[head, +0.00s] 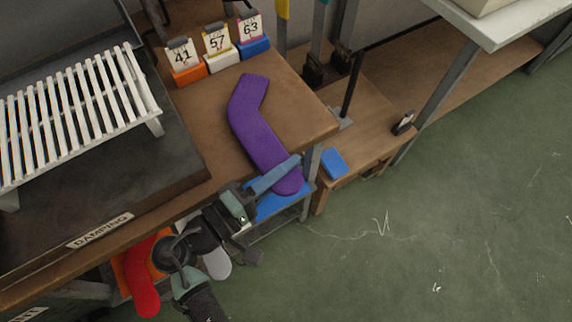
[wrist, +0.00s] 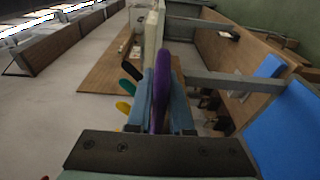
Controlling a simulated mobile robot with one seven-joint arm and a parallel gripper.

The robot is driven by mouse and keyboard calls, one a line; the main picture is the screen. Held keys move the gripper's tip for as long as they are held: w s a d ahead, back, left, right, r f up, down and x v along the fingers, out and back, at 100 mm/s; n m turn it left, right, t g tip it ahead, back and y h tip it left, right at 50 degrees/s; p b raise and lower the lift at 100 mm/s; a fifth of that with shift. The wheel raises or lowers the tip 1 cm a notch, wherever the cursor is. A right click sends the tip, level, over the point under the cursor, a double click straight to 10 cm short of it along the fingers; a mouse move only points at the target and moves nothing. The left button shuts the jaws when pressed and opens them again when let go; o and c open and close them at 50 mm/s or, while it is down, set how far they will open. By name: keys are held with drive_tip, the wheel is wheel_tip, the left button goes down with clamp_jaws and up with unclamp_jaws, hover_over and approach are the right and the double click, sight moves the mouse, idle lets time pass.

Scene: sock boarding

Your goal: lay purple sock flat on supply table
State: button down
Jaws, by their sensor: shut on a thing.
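The purple sock (head: 257,130) stretches from over the brown table (head: 305,110) down past its front edge, with a bend near its far end. In the head view I cannot tell whether its far part touches the tabletop. My gripper (head: 282,178) is at the table's front edge, shut on the sock's near end. In the wrist view the sock (wrist: 161,85) stands edge-on between the two blue-grey fingers of my gripper (wrist: 162,100). Part of its near end is hidden by a finger.
Number cards 41 (head: 181,56), 57 (head: 217,40) and 63 (head: 250,28) stand in coloured holders at the back of the table. A white slatted rack (head: 75,110) is at left. A red sock-like piece (head: 145,280) hangs below the edge. Green floor (head: 450,220) is open at right.

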drive_tip(key=shift+c, duration=2)
unclamp_jaws()
drive_tip(key=shift+f, duration=0.15)
drive_tip(key=shift+f+b, duration=0.4)
drive_tip(key=v, duration=0.8)
drive_tip(key=shift+p, duration=0.45)
